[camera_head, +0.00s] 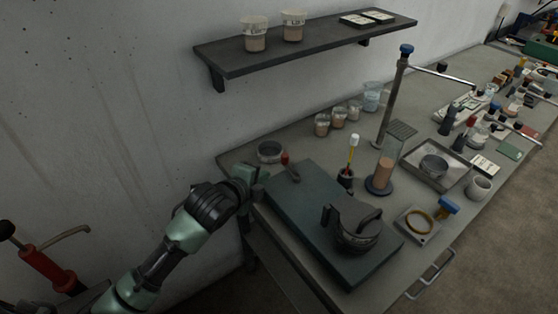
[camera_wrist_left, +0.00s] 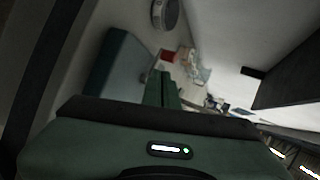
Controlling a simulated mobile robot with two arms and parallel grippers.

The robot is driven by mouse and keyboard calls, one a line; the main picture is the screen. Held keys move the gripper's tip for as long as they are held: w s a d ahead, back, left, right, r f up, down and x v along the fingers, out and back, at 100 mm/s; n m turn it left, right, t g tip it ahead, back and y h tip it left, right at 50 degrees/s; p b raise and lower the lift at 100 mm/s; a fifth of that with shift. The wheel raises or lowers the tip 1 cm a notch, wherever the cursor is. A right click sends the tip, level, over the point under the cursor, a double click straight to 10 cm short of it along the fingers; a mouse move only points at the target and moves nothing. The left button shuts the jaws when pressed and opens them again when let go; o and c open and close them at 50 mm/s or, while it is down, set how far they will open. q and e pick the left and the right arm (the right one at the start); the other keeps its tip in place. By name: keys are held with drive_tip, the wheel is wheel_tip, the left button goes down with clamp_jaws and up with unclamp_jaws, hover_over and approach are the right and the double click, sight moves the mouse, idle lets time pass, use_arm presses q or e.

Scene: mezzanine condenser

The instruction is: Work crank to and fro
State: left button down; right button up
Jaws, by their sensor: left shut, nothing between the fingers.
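A crank with a red knob (camera_head: 285,158) and a short grey arm lies on top of the dark teal slab-like box (camera_head: 300,205), near its back left corner. My left gripper (camera_head: 262,181) is at the left edge of that box, a little left of and below the crank in the head view. It is shut and empty, apart from the crank. In the left wrist view its closed green fingers (camera_wrist_left: 162,88) point ahead, with a red patch (camera_wrist_left: 167,55), perhaps the knob, just beyond them. My right gripper is in neither view.
A grey round dish (camera_head: 270,152) stands behind the crank. A cup with a brush (camera_head: 346,178), a cylinder (camera_head: 386,168) and a tall stand (camera_head: 393,100) are to the right. A shelf (camera_head: 330,40) hangs above.

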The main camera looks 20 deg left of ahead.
use_arm(q)
drive_tip(key=p, duration=0.2)
approach(284, 160)
drive_tip(key=x, duration=0.5)
drive_tip(key=shift+s+a+f, duration=0.1)
drive_tip(key=shift+s+f, duration=0.05)
drive_tip(key=shift+w+f, duration=0.1)
drive_tip(key=shift+w, duration=0.65)
drive_tip(key=shift+m, duration=0.3)
